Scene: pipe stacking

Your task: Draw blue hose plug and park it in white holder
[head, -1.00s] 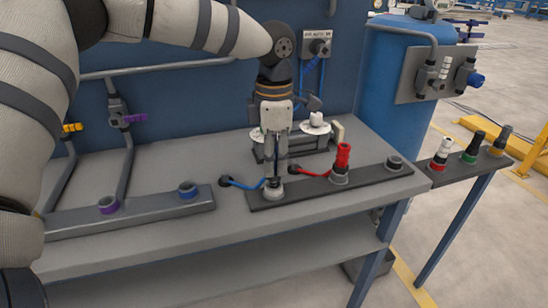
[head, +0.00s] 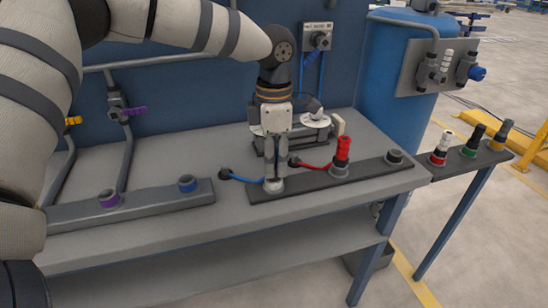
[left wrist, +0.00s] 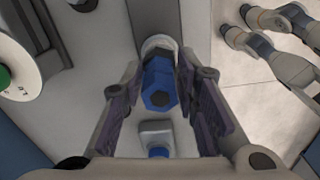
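The blue hose plug (left wrist: 159,88) shows in the left wrist view, between the fingers of my left gripper (left wrist: 159,80). Its far end is at a white ring-shaped holder (left wrist: 158,45), which also shows in the head view (head: 274,187) at the near end of a black rail. My left gripper (head: 276,176) points straight down over this holder. Its fingers are open around the plug, with narrow gaps on both sides in the left wrist view. In the head view the fingers hide the plug. The blue hose (head: 245,181) runs left from it. My right gripper does not show.
A red plug (head: 342,150) stands on the same black rail (head: 308,184), right of my gripper. A grey holder (head: 394,156) at its right end is empty. Empty purple (head: 109,197) and blue (head: 188,183) holders sit on the left rail. A stand with white discs (head: 315,120) is behind.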

